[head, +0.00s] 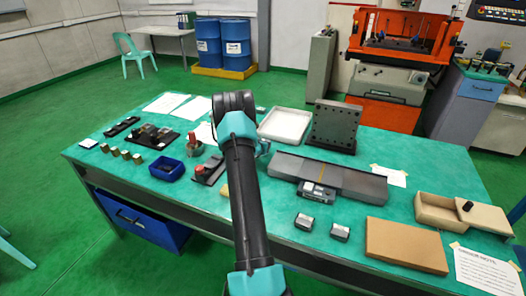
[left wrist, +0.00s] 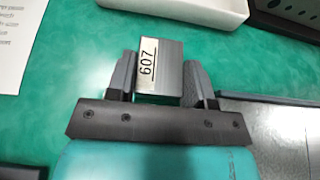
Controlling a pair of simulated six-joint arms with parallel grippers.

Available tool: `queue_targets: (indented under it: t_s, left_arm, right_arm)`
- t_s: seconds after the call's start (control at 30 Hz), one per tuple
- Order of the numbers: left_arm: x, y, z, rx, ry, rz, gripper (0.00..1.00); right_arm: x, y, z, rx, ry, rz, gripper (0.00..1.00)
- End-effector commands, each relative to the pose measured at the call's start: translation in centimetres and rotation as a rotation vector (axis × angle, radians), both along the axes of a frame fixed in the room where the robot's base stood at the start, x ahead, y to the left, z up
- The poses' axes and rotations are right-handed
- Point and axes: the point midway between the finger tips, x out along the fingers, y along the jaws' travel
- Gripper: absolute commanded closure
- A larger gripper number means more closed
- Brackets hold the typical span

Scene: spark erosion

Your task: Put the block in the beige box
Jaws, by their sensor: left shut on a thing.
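In the left wrist view my left gripper (left wrist: 160,80) is shut on a grey metal block (left wrist: 172,66) with a pale label reading 607. The block sits between the two fingers above the green tabletop. In the head view my left arm reaches up the middle and hides most of the gripper and the block. My right gripper is not in view.
A white tray (head: 285,125) and a dark perforated angle plate (head: 335,126) stand near the back. A long grey plate (head: 328,176) lies between my arm and the box. Two small labelled blocks (head: 303,221) (head: 340,232) lie at the front. A blue bin (head: 166,169) stands left.

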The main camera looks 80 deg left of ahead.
Motion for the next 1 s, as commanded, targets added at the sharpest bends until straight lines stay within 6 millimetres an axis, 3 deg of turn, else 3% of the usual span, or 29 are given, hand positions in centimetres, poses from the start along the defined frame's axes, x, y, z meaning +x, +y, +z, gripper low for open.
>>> queue_targets:
  t_s: [0.23, 0.57, 0.97, 1.0]
  left_arm:
    - [0.0, 0.0, -0.1, 0.002, 0.0, 0.0, 1.0]
    - [0.0, 0.0, -3.5, 0.002, -0.001, 0.0, 1.0]
    - [0.0, 0.0, -3.8, 0.002, -0.001, 0.001, 1.0]
    - [0.0, 0.0, -3.9, 0.0, 0.0, 0.001, 0.51]
  right_arm:
    - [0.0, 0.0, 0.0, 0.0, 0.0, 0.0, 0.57]
    - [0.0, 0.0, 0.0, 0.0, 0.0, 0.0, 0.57]
    - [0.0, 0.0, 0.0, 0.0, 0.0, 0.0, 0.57]
    - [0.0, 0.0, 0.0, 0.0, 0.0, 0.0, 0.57]
